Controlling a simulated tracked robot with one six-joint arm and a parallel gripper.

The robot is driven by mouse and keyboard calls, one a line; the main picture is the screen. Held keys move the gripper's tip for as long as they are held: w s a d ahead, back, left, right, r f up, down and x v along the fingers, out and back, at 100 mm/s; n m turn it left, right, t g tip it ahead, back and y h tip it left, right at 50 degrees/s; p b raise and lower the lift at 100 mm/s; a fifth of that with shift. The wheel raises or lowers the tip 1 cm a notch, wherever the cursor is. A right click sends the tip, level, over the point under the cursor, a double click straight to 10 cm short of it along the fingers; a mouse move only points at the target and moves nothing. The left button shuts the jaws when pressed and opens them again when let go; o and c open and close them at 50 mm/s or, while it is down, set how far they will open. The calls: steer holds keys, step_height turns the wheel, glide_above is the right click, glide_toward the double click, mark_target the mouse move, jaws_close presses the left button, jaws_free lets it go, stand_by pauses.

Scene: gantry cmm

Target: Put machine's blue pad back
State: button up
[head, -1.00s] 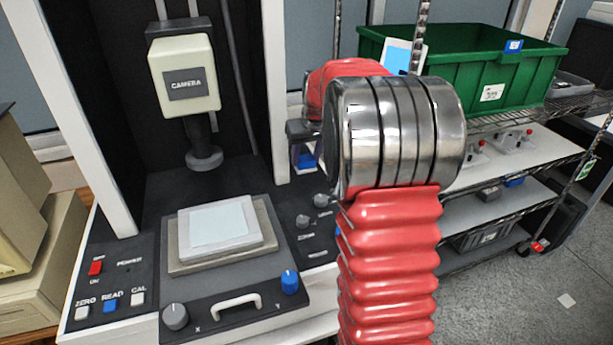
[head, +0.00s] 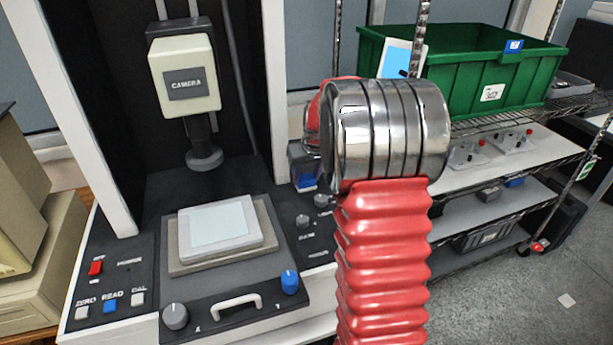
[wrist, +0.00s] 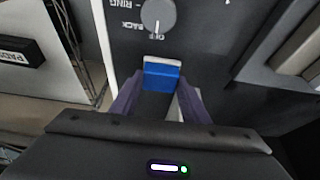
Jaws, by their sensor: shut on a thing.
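A small blue pad (wrist: 162,77) with a pale edge shows between the dark fingers of my gripper (wrist: 157,90) in the wrist view. The gripper is shut on it. A dark panel with a grey knob (wrist: 158,14) lies beyond the pad; whether the pad touches the panel I cannot tell. In the head view the machine (head: 130,265) stands at left with a camera head (head: 185,75) above a pale plate (head: 215,225). My red and metal arm hides most of my gripper there. A blue patch (head: 306,182) shows left of the arm, beside the machine's right post.
A green bin (head: 490,70) stands on the wire shelves at right. A box labelled PADS (wrist: 18,52) shows at left in the wrist view. The machine's front has a white handle (head: 237,302), a blue knob (head: 290,282) and several buttons. Floor at right is mostly clear.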

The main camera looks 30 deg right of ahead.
steer(key=shift+f, duration=0.1)
steer(key=o, duration=1)
steer(key=v, duration=1.2)
stand_by(0.4)
